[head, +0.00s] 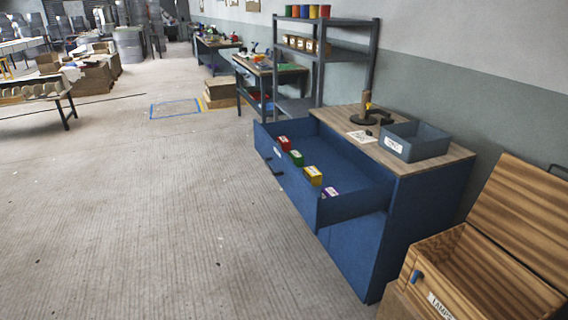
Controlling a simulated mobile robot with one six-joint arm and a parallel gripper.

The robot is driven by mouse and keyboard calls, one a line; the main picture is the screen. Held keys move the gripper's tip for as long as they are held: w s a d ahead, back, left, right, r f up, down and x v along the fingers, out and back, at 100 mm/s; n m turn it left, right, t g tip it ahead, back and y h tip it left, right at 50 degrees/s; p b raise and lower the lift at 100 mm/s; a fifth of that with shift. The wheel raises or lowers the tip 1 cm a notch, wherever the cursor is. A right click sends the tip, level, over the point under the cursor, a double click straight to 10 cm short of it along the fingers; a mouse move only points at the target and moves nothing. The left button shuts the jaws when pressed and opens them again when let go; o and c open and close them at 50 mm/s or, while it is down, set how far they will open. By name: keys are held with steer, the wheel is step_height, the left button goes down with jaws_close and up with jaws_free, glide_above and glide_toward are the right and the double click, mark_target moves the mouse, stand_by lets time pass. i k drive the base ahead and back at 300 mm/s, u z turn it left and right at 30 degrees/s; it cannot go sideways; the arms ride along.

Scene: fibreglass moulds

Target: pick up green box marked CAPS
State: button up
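A small green box (296,158) sits in the open top drawer (345,170) of a blue cabinet (350,250). It is in the row of small boxes along the drawer's front side, between a red box (284,143) and a yellow box (313,175). The lettering on the green box is too small to read. My gripper is not in view.
A purple box (330,192) is also in the drawer. A grey labelled bin (414,142) stands on the cabinet top. An open wooden chest (450,260) stands at the right. The floor left of the drawer is clear.

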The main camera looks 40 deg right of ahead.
mark_target(297, 157)
steer(key=z, duration=0.3)
steer(key=i, duration=1)
steer(key=u, duration=0.3)
